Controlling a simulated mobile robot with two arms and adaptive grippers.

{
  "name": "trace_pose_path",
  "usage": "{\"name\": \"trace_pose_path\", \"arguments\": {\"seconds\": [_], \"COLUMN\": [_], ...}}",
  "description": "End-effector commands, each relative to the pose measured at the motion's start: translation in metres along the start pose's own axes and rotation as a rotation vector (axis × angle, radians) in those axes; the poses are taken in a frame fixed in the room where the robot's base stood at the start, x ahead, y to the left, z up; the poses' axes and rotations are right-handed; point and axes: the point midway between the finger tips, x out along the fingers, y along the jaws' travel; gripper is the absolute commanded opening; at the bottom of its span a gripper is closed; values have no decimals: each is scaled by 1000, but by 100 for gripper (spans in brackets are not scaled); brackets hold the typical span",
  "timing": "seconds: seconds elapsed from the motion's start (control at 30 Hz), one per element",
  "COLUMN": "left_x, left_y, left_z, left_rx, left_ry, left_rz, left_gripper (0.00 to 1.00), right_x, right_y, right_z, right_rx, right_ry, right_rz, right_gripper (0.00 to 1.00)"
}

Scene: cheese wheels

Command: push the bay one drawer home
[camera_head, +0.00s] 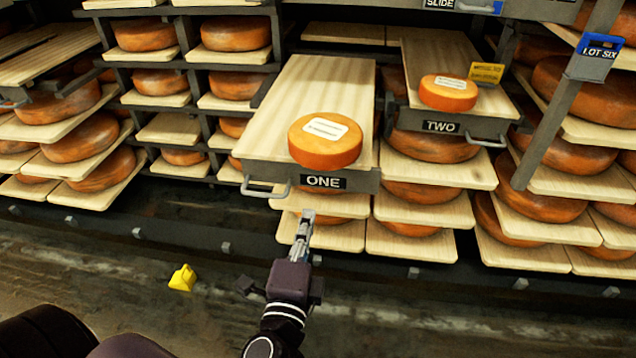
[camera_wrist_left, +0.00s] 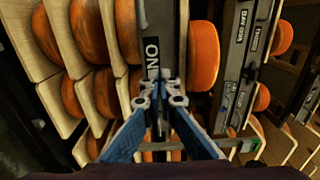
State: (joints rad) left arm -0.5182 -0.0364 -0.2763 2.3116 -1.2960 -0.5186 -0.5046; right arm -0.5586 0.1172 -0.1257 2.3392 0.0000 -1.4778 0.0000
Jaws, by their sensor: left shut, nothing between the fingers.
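The drawer labelled ONE (camera_head: 322,182) stands pulled out of the rack, with a pale wooden board and a grey front. An orange cheese wheel (camera_head: 325,143) with a white label sits near its front edge. A metal handle (camera_head: 265,190) is at the left of the front. My left gripper (camera_head: 307,216) is shut and empty, just below and in front of the drawer front. In the left wrist view the fingertips (camera_wrist_left: 160,92) are close to the ONE plate (camera_wrist_left: 152,56); I cannot tell whether they touch it. My right gripper is not in view.
The drawer labelled TWO (camera_head: 440,125) also sticks out at the right, carrying a smaller cheese (camera_head: 448,92). Racks of cheese wheels on boards fill both sides. A grey upright (camera_head: 568,95) stands at the right. A yellow object (camera_head: 183,278) lies on the otherwise clear floor.

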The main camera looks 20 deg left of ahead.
Motion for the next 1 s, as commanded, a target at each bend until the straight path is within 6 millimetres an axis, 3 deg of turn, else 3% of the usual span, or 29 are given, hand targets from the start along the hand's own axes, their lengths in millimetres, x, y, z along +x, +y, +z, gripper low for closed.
{"name": "trace_pose_path", "arguments": {"seconds": [0.23, 0.5, 0.7, 1.0], "left_x": [48, 91, 105, 107], "left_y": [-3, 0, 0, 1], "left_z": [0, 0, 0, 0], "left_rx": [1, 2, 0, 0], "left_ry": [1, 1, 1, 1], "left_rz": [-4, -1, 0, 2], "left_gripper": [0, 0, 0, 0], "right_x": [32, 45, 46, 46], "right_y": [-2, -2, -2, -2], "right_z": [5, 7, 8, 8], "right_rx": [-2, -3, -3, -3], "right_ry": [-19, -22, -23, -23], "right_rz": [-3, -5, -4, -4], "right_gripper": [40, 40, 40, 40]}}
